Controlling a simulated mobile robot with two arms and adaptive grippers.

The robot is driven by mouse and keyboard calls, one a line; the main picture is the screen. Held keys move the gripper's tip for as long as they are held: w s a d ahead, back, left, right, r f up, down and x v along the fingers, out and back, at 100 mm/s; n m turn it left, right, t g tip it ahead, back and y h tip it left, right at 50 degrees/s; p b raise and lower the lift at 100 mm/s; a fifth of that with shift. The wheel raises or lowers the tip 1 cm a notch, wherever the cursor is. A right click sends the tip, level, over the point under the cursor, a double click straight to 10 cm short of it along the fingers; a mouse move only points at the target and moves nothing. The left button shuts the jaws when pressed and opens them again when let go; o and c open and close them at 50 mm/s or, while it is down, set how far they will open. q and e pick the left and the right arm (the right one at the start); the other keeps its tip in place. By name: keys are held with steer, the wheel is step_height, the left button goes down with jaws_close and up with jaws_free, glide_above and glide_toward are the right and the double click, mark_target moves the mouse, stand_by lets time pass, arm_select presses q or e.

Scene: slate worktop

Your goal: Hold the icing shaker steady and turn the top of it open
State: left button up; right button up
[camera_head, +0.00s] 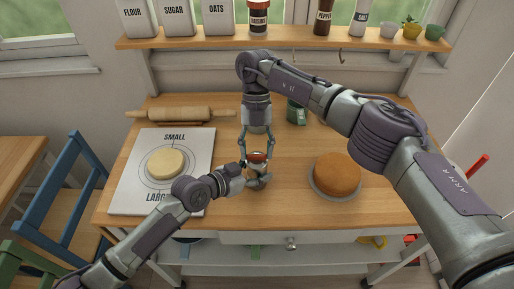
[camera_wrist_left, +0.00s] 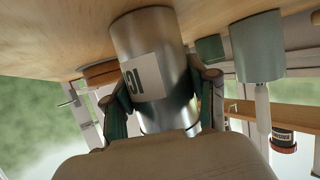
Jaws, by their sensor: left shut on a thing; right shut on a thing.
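The icing shaker (camera_head: 257,157) stands upright on the worktop near its middle, and from above its reddish-brown top shows between my grippers. In the left wrist view the shaker (camera_wrist_left: 150,40) is a shiny metal cylinder with a white label, seen upside down. My left gripper (camera_head: 257,177) reaches in from the lower left and is shut around the shaker's body, with one finger on each side in the wrist view (camera_wrist_left: 162,105). My right gripper (camera_head: 257,155) points straight down from above and is shut on the shaker's top. My left gripper hides much of the body.
A white board (camera_head: 125,185) with a dough round (camera_head: 165,163) lies left, with a rolling pin (camera_head: 180,114) behind. A round cake (camera_head: 338,174) on a plate stands right. A green mug (camera_head: 296,112) stands behind. A shelf (camera_head: 280,38) with canisters and jars spans the back.

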stand_by(0.5)
steer(key=o, duration=1.2)
steer(key=shift+c, duration=0.2)
steer(key=v, duration=0.7)
steer(key=shift+r, duration=0.2)
steer(key=shift+w, duration=0.15)
arm_select(q)
steer(key=o, duration=1.3)
